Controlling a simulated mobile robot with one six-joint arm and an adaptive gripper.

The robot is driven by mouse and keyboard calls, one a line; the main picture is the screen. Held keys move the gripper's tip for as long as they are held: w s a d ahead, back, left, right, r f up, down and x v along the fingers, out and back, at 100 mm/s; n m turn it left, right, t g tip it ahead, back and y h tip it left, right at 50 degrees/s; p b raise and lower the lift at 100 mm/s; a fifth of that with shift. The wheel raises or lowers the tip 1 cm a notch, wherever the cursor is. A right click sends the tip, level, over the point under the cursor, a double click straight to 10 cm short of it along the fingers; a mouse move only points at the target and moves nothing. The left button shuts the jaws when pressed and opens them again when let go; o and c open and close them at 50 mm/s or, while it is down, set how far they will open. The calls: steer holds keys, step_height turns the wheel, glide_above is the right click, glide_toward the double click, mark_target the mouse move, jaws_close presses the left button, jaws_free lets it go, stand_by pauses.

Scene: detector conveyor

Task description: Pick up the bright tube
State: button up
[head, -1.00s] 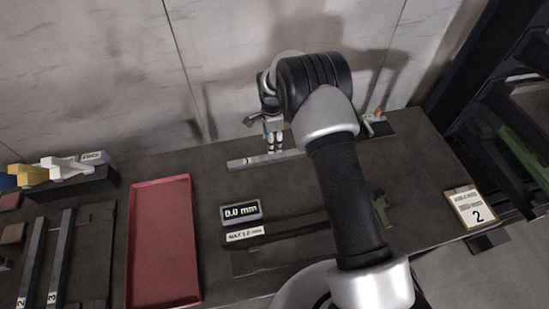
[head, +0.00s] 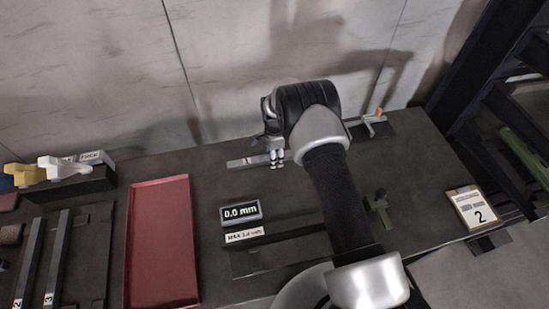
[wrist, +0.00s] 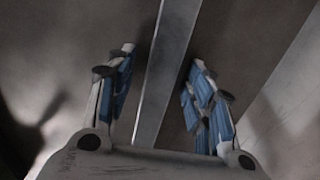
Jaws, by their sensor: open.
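A pale grey, straight-edged tube (head: 241,163) lies on the dark bench near the back wall, with its left end showing in the head view. The rest of it is hidden behind my gripper (head: 276,158) and arm. In the wrist view the tube (wrist: 168,70) runs lengthwise between the blue-padded fingers of my gripper (wrist: 162,82). The fingers are open, one on each side of the tube, with gaps on both sides. Whether the fingertips reach down beside it cannot be told.
Two more bars, marked 2 (head: 31,262) and 3 (head: 58,258), lie at the left. A red tray (head: 160,240), a 0.0 mm display (head: 240,212) and a green clamp-like part (head: 379,208) are on the bench. An orange-tipped fixture (head: 374,121) stands right of my gripper.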

steer(key=shift+c, duration=0.5)
jaws_close()
